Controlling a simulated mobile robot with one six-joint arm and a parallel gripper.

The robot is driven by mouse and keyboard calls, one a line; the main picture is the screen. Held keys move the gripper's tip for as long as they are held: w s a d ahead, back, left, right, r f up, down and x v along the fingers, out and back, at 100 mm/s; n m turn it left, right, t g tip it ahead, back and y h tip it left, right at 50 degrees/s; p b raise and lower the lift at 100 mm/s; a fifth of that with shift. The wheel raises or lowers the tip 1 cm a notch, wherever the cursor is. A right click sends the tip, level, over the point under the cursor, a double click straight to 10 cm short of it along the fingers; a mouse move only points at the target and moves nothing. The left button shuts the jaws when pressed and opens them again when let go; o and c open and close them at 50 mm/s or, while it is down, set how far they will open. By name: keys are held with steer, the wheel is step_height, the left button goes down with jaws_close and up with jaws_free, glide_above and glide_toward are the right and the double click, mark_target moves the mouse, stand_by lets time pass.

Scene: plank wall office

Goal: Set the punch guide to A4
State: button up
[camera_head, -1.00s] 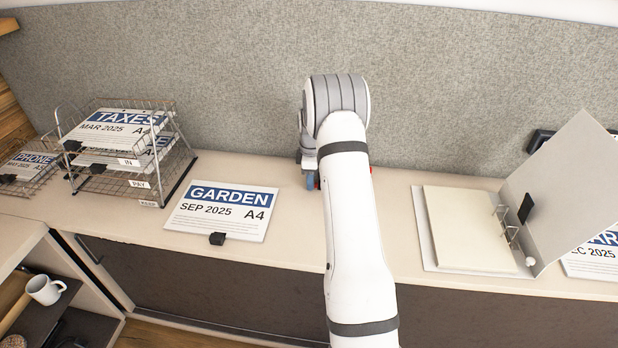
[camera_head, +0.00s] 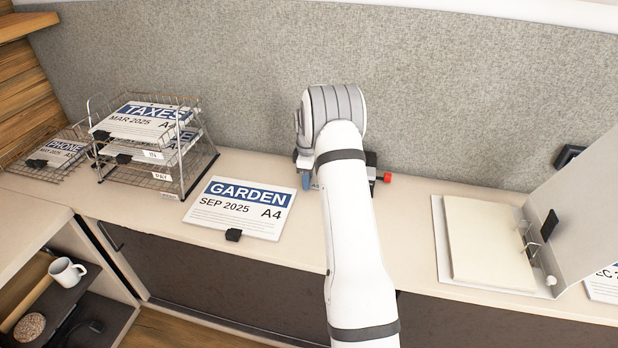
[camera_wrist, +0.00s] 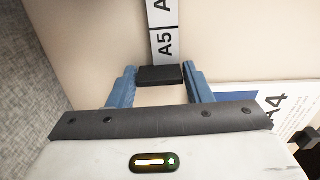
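The hole punch is mostly hidden behind my arm in the head view; its red end (camera_head: 387,178) and a dark part beside it show. In the wrist view, its pale guide strip (camera_wrist: 163,20) carries the printed mark "A5" and part of another mark. A black guide block (camera_wrist: 160,76) sits at the end of the strip beside "A5". My gripper (camera_wrist: 160,80) has its two blue fingers apart, one on each side of the block, with narrow gaps seeming to show. In the head view one blue fingertip (camera_head: 306,180) shows low at the counter.
A GARDEN A4 stack (camera_head: 240,205) with a black clip lies left of my gripper. A wire tray rack (camera_head: 205,160) with papers stands further left. An open binder (camera_head: 445,250) lies right. The grey partition (camera_head: 450,90) rises close behind. Counter between punch and binder is clear.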

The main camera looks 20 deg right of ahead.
steer(key=o, duration=0.4)
steer(key=shift+c, duration=0.2)
steer(key=shift+s, duration=0.1)
steer(key=shift+r, duration=3.9)
